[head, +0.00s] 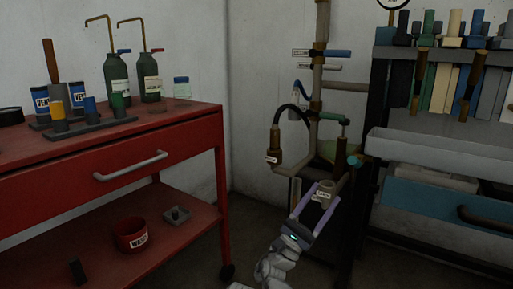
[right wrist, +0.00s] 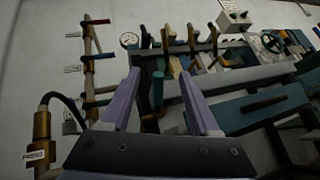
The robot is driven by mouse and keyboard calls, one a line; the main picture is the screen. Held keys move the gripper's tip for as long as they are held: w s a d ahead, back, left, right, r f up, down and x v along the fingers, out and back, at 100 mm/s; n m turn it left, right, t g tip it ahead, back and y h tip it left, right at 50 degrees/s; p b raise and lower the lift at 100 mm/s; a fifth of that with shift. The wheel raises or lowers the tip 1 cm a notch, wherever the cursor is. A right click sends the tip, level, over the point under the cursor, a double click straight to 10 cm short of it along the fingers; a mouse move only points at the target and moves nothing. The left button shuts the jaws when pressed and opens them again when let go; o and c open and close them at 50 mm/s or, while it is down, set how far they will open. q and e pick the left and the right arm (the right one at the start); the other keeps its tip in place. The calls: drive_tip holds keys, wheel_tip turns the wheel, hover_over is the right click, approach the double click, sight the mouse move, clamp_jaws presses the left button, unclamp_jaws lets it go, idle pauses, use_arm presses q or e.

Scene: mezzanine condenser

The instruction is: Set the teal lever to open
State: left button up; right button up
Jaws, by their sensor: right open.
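The teal lever shows in the head view as a short rounded teal end (head: 353,160) on the brownish pipework, right of and above my right gripper. In the right wrist view a teal handle (right wrist: 157,90) stands roughly upright, seen between the fingers. My right gripper (head: 324,193) has two purple fingers spread apart and nothing held; it also shows in the right wrist view (right wrist: 160,72). I cannot tell how far the fingers are from the lever; no contact is visible. My left gripper is out of view.
A green lever (head: 333,117) and a blue lever (head: 337,53) sit on the same pipe stand. A red cart (head: 120,205) stands left; a rack with a blue drawer (head: 425,203) stands right.

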drive_tip(key=d+f+m+g+y, duration=0.5)
drive_tip(key=d+f+m+g, duration=0.15)
drive_tip(key=d+f, duration=0.55)
drive_tip(key=s+d+f+m+g+y, duration=0.2)
drive_tip(key=f+y, duration=0.1)
drive_tip(key=f, duration=0.3)
drive_tip(key=s+d+f+m+g+y, duration=0.1)
drive_tip(key=f+m+y, duration=0.15)
drive_tip(key=f, duration=0.35)
drive_tip(key=s+a+f+m+g+y, duration=0.1)
drive_tip(key=s+a+f+m+y, duration=0.15)
drive_tip(key=f, duration=0.25)
drive_tip(key=s+a+f+m+g+y, duration=0.1)
drive_tip(key=f+y, duration=0.3)
drive_tip(key=f, duration=0.1)
drive_tip(key=s+a+f+m+y, duration=0.2)
drive_tip(key=a+f+m+y, duration=0.25)
drive_tip(key=a+y, duration=0.45)
drive_tip(key=s+a+r+n+g+h+p, duration=0.1)
drive_tip(key=s+a+r+n+p, duration=0.2)
drive_tip(key=a+r+p, duration=0.5)
drive_tip(key=s+a+r+n+g+h+p, duration=0.1)
drive_tip(key=s+a+r+n+h+p, duration=0.2)
drive_tip(key=r+p, duration=0.9)
wheel_tip(320, 180, up, 36)
drive_tip(key=a+m+y+p, duration=0.1)
drive_tip(key=p, duration=3.5)
drive_tip(key=shift+r+y+p, duration=0.15)
drive_tip(key=shift+y+p, duration=0.15)
drive_tip(key=shift+a, duration=0.1)
